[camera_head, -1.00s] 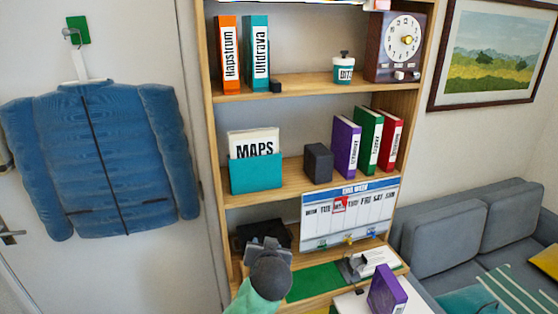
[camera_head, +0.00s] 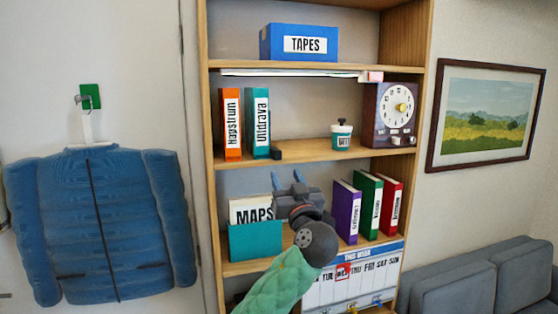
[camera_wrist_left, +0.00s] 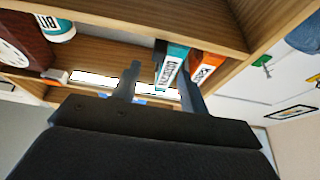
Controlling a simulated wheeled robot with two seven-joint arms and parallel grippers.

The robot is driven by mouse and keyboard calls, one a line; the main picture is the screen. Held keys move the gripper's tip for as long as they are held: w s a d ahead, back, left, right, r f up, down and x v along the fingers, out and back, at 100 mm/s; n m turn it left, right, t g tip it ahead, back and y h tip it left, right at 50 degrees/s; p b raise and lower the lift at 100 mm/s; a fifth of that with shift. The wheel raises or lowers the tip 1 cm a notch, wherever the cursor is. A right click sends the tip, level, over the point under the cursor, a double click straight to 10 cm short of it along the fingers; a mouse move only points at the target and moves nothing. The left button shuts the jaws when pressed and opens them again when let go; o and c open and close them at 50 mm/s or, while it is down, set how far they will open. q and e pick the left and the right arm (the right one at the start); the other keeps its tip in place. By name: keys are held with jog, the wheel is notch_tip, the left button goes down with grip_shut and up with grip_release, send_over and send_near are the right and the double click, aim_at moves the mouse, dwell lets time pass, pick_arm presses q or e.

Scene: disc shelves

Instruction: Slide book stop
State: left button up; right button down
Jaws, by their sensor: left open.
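A small black block (camera_head: 276,153) stands on the upper shelf against the right side of the teal binder (camera_head: 261,124). An orange binder (camera_head: 231,124) stands left of the teal one. In the left wrist view, which looks upside down, the black block (camera_wrist_left: 160,50) shows beside the teal binder (camera_wrist_left: 172,66). My left gripper (camera_head: 287,178) is open and empty, its fingers pointing up just below that shelf's front edge. A dark grey block stood left of the purple book (camera_head: 346,212) on the shelf below; my gripper now hides most or all of it. My right gripper is out of view.
A green-white cup (camera_head: 341,137) and a brown clock (camera_head: 391,115) stand on the upper shelf's right; the room between them and the black block is free. A teal MAPS holder (camera_head: 255,241) is left of my arm. A week calendar (camera_head: 350,277) hangs below.

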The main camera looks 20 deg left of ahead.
aim_at(278, 157)
pick_arm(q)
jog(key=shift+w+a+r+p, duration=0.7)
jog(key=shift+w+r+p, duration=0.25)
jog(key=shift+w+p, duration=0.1)
jog(key=p+x, duration=0.2)
jog(key=x, duration=0.1)
jog(key=shift+p+x, duration=0.6)
jog(key=shift+x, duration=0.35)
jog(key=shift+f, duration=0.2)
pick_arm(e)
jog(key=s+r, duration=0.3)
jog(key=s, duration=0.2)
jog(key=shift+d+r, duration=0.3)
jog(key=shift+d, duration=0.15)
pick_arm(q)
jog(key=shift+a, duration=0.1)
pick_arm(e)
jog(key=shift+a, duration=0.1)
pick_arm(q)
grip_shut()
